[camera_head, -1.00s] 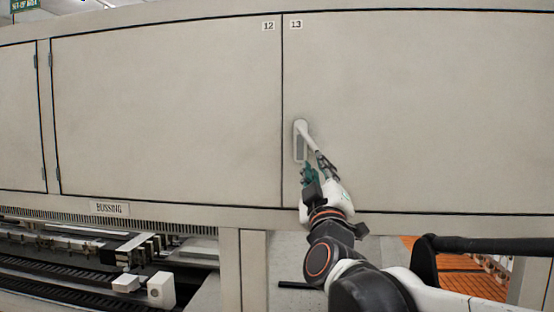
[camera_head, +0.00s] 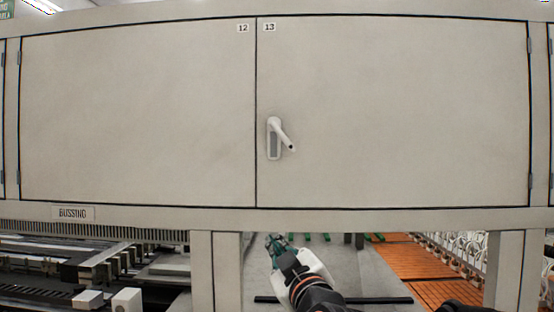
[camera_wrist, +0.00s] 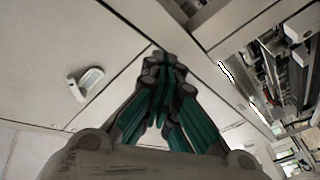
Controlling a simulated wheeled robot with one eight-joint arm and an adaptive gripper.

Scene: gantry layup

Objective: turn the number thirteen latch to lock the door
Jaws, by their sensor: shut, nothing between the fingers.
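The number thirteen latch (camera_head: 274,146) is a pale lever handle on a recessed plate, near the left edge of door 13 (camera_head: 400,110). Its lever slants down and to the right, away from the upright plate. The door sits flush in its frame. My gripper (camera_head: 272,240) is below the door's lower edge, apart from the latch and empty. In the wrist view, the green-padded fingers of my gripper (camera_wrist: 163,60) are together at the tips, and the latch (camera_wrist: 86,84) shows to their left. Nothing hides the latch in the head view.
Door 12 (camera_head: 130,115) is flush to the left. The number plate 13 (camera_head: 269,27) is at the top. Below are a frame beam (camera_head: 400,219), posts (camera_head: 228,270), machinery at left and an orange slatted surface (camera_head: 420,265) at right. The space before the doors is clear.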

